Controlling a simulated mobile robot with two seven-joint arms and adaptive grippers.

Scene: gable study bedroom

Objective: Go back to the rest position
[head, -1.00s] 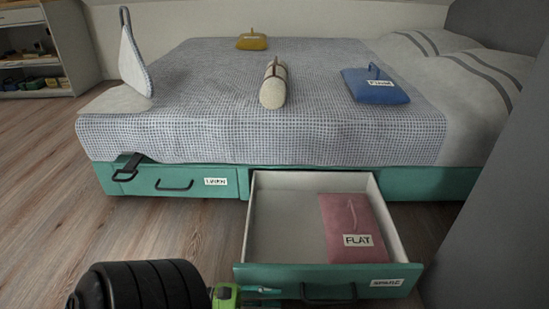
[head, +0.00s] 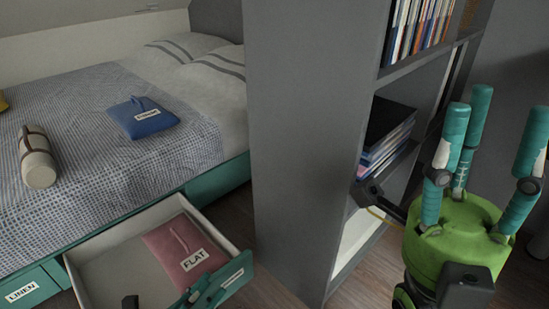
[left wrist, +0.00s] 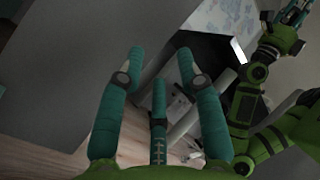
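My left gripper (head: 204,291) shows only in part at the bottom of the head view, in front of the open drawer's front. In the left wrist view its teal fingers (left wrist: 160,90) are spread apart with nothing between them. My right gripper (head: 485,150) stands large at the right of the head view, before the bookcase. Its green palm faces up, and its teal fingers point up, spread and empty. My right arm also shows at the right of the left wrist view (left wrist: 245,100).
A grey bookcase (head: 300,130) stands between the bed and my right gripper. The drawer (head: 85,256) is pulled out, with a pink FLAT pouch (head: 180,240) inside. A blue pouch (head: 150,124) and a cream roll (head: 38,165) lie on the bed (head: 85,150).

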